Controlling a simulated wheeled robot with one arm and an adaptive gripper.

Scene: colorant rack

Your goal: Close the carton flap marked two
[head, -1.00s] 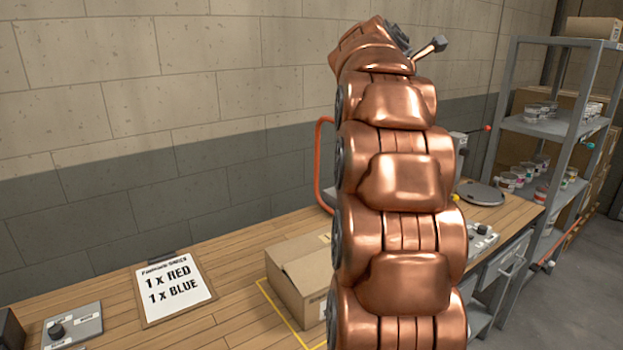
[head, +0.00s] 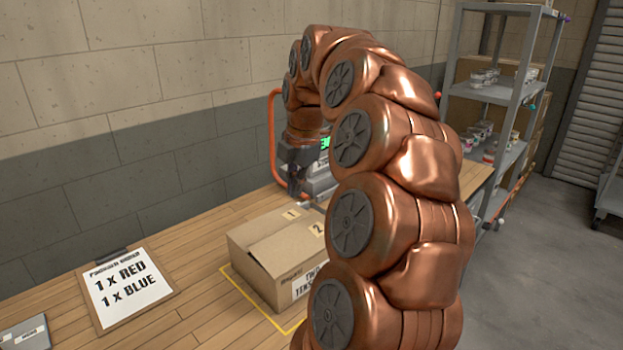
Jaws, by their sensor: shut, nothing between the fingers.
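The cardboard carton (head: 262,262) stands on the wooden bench inside a yellow outline. Its top is mostly covered by two flaps. The flap marked 1 (head: 270,222) is on the far left side and looks about flat. The flap marked 2 (head: 290,245) is on the near right side; it looks low, but I cannot tell whether it is fully flat. My arm hides the carton's right end. My gripper (head: 297,188) points down behind the carton, above its far edge, and appears apart from it. It is shut and empty.
A clipboard (head: 128,287) reading 1 x RED, 1 x BLUE lies left of the carton. A shelf rack (head: 515,100) with small tubs is at the right.

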